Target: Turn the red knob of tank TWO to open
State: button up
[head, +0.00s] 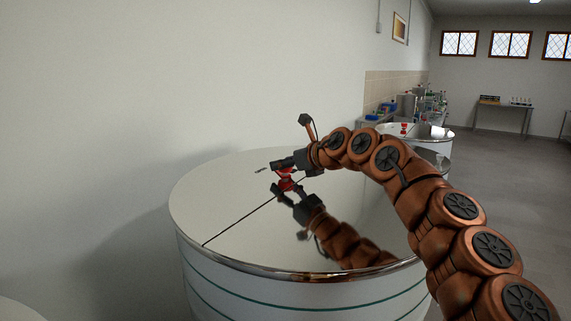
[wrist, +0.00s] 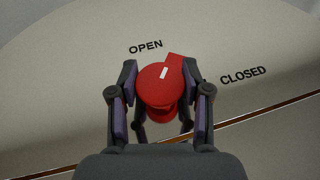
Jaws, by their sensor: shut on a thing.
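The red knob (head: 286,184) stands on the shiny lid of the near tank (head: 225,196). No tank number is readable. In the wrist view the knob (wrist: 156,88) has a white mark and a tab pointing up and slightly right, between the printed words OPEN (wrist: 145,47) and CLOSED (wrist: 243,76). My gripper (head: 283,171) reaches the knob from the right. In the wrist view my gripper (wrist: 160,82) has one finger on each side of the knob, shut on it. The knob's lower sides are partly hidden by the fingers.
A second tank (head: 436,150) with its own red knob (head: 404,130) stands farther back. A cluttered bench (head: 372,122) runs along the left wall, and a table (head: 500,107) stands at the far wall. The grey floor (head: 505,165) on the right is clear.

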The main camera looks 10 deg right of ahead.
jog(key=o, duration=1.2)
jog(key=shift+v, duration=6.05)
jog(key=shift+a, duration=0.1)
